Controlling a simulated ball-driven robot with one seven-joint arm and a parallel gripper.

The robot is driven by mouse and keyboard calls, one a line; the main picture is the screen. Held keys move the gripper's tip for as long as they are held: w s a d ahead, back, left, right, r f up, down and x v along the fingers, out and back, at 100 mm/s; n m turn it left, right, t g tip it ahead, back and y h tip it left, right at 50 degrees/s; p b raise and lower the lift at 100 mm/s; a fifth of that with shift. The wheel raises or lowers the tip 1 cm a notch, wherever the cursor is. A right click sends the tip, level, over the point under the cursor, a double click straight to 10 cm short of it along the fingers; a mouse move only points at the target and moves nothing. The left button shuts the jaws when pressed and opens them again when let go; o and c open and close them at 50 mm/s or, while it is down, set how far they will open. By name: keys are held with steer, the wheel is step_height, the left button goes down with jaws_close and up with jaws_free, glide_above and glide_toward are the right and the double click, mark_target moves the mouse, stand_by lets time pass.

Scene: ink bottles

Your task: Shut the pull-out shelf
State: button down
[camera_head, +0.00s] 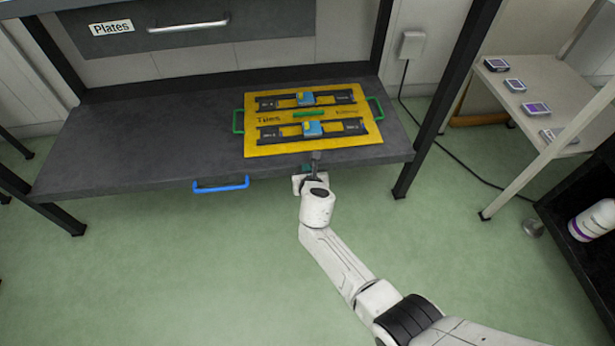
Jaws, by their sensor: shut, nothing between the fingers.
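The pull-out shelf (140,150) is a dark grey board low in a black-legged frame, with a blue handle (220,185) on its front edge. A yellow tray (310,142) with green side handles lies on the shelf, right of its middle. My gripper (315,157) is shut and empty at the shelf's front edge, right of the blue handle and just in front of the tray. I cannot tell whether its fingertips touch the shelf edge. How far the shelf stands out is hard to tell from this view.
A grey drawer labelled Plates (190,28) is above the shelf. A pale side table (535,85) with several small items stands at the right. A black rack (590,240) holds a white bottle (592,220) at the far right. The green floor in front of the shelf is clear.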

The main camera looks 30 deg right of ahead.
steer(key=shift+w+d+r, duration=0.1)
steer(key=shift+w+d, duration=0.05)
steer(key=shift+w, duration=0.3)
steer(key=shift+w+d+r, duration=0.1)
steer(key=shift+w, duration=0.35)
